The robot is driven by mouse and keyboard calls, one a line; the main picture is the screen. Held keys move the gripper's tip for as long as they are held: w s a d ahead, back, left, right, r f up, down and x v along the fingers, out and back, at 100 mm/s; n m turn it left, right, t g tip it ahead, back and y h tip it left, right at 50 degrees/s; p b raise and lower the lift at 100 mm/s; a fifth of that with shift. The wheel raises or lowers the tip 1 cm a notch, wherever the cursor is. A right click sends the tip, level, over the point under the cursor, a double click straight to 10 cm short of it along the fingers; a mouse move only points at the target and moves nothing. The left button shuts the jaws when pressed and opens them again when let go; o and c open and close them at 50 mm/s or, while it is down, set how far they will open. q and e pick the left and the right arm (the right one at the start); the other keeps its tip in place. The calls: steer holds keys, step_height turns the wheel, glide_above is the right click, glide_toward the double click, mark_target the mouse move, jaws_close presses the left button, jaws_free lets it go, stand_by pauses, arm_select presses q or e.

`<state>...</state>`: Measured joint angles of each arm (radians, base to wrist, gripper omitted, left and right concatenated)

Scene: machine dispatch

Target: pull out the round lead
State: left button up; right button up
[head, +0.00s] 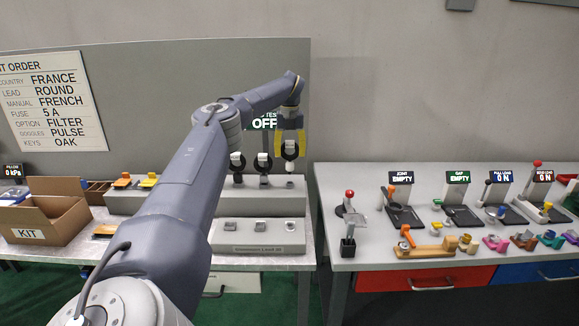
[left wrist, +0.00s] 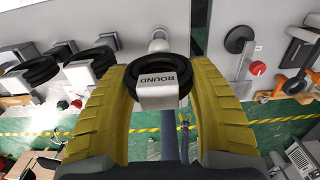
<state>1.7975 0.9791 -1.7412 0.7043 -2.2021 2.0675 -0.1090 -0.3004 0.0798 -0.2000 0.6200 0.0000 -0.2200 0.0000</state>
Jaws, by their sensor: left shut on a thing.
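My left gripper (head: 290,148) is at the right end of the row of hanging leads. Its yellow fingers are shut on the round lead (left wrist: 157,88), a black coil with a white block marked ROUND, seen between both fingers in the left wrist view. In the head view the fingers partly hide the coil. Two other black coiled leads with white plugs, the middle one (head: 263,161) and the left one (head: 237,161), hang beside it. I cannot tell whether the held lead is still touching its holder. My right gripper is not in view.
The open KIT box (head: 46,222) stands at the left of the bench. A grey stepped stand (head: 258,235) with several sockets is below the leads. The right-hand table (head: 375,255) carries test stations and small coloured parts. An order sign (head: 50,103) is on the panel.

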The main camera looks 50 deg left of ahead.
mark_target(290, 142)
arm_select(q)
steer(key=shift+r, duration=2.45)
